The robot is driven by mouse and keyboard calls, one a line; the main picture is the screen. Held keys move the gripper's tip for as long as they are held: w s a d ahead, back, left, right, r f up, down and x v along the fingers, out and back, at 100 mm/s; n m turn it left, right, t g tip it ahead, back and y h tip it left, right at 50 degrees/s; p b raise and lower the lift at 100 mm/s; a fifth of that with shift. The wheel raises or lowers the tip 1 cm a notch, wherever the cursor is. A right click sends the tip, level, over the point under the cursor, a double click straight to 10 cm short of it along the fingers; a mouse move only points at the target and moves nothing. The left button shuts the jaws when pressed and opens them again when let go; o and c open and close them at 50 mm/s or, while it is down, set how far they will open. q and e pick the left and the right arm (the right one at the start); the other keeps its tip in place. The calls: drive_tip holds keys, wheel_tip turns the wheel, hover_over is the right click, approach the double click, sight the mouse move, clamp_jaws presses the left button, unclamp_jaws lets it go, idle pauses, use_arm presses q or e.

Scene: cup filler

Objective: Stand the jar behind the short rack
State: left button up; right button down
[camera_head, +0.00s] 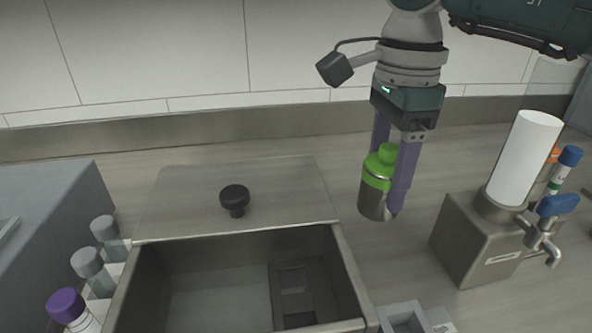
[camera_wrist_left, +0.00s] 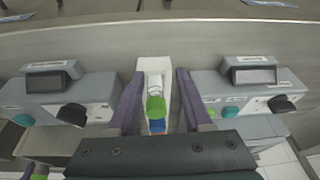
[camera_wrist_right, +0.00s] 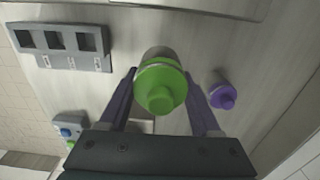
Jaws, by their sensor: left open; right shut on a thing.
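The jar (camera_head: 373,200), metallic with a bright green lid and band, is upright between the purple fingers of my right gripper (camera_head: 390,205). The right gripper is shut on it. In the right wrist view the jar (camera_wrist_right: 160,88) shows lid-first between the fingers. I cannot tell whether its base touches the counter. A short grey rack with square slots (camera_wrist_right: 65,47) shows at upper left there; a grey slotted piece (camera_head: 402,318) at the head view's bottom edge may be the same rack. My left gripper (camera_wrist_left: 160,74) is open, its fingers either side of a narrow white holder.
An open metal bin (camera_head: 355,300) with a black-knobbed lid plate (camera_head: 180,200) lies left of the jar. A dispenser (camera_head: 470,245) with a white cylinder stands to the right. Capped tubes (camera_head: 90,265) stand at left. A purple-capped item (camera_wrist_right: 223,95) is near the right gripper. Counter behind the jar is clear.

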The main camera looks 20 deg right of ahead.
sight(392, 146)
wheel_tip(392, 146, down, 9)
drive_tip(key=shift+r+b, duration=0.1)
drive_tip(key=shift+b, duration=0.35)
drive_tip(key=shift+c, duration=0.4)
unclamp_jaws()
drive_tip(key=shift+f, duration=0.2)
wheel_tip(392, 146, up, 12)
drive_tip(key=shift+r, duration=0.15)
